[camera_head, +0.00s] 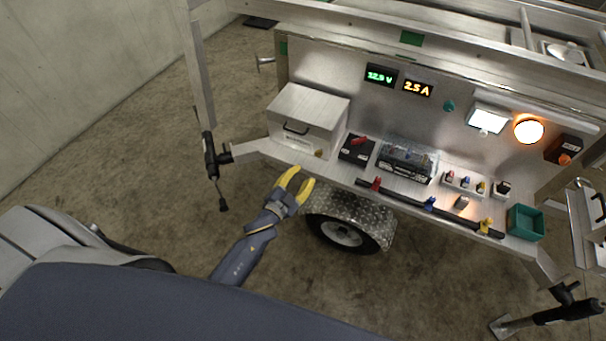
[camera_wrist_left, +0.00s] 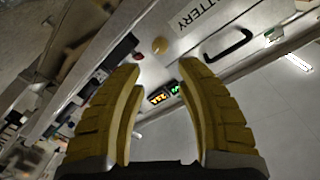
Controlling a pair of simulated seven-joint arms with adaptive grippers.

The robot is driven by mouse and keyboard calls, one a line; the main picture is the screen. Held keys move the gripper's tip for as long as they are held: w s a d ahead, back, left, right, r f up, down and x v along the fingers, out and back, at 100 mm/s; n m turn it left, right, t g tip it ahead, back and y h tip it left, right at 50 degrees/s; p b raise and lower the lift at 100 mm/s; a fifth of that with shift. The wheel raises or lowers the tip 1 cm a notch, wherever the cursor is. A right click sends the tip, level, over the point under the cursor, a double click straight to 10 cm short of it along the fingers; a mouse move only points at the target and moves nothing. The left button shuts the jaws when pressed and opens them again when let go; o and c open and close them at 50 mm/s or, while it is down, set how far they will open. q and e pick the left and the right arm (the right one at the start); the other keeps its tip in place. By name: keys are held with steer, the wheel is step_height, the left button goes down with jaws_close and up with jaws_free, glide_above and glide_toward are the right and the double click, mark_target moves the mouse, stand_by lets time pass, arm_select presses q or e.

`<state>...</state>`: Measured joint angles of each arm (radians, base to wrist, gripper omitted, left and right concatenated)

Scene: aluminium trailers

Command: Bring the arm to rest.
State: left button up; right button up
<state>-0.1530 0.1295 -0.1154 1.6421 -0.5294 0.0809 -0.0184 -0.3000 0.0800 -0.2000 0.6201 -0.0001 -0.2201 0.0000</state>
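My left gripper (camera_head: 298,184) has yellow fingers and is in front of the trailer's shelf edge, above the wheel fender. Its two fingers are apart with nothing between them. In the left wrist view the open fingers (camera_wrist_left: 160,115) frame the trailer panel with its lit displays, seen from a tilted angle. The left arm reaches in from the lower left, over the floor. My right gripper does not show in either view.
The trailer shelf (camera_head: 345,175) holds a metal battery box (camera_head: 308,117), a black box (camera_head: 357,149), a clear-lidded case (camera_head: 407,160), a dark bar (camera_head: 430,205) with coloured clamps and a teal bin (camera_head: 525,222). A jack (camera_head: 210,158) stands left. Floor at left is clear.

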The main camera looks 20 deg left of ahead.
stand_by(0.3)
arm_select(q)
steer(key=s+a+f+n+g+y, duration=0.1)
steer(key=s+f+g, duration=0.2)
steer(key=s+f, duration=0.55)
steer(key=s+a+f+n+g+y, duration=0.1)
steer(key=s+f+n+g, duration=0.2)
steer(key=f, duration=1.1)
steer(key=s+a+f+g, duration=0.25)
steer(key=s+f, duration=0.55)
steer(key=f, duration=0.4)
steer(key=s+f+g, duration=0.2)
steer(key=s+f, duration=0.2)
steer(key=s, duration=0.7)
steer(key=s+f+g, duration=0.3)
steer(key=s+f, duration=0.2)
steer(key=s, duration=0.6)
steer(key=s+f+n+g, duration=0.1)
steer(key=s+f, duration=0.3)
steer(key=s, duration=0.7)
steer(key=shift+d+f+g+y, duration=0.2)
steer(key=shift+f+g+y, duration=0.15)
steer(key=shift+g, duration=0.4)
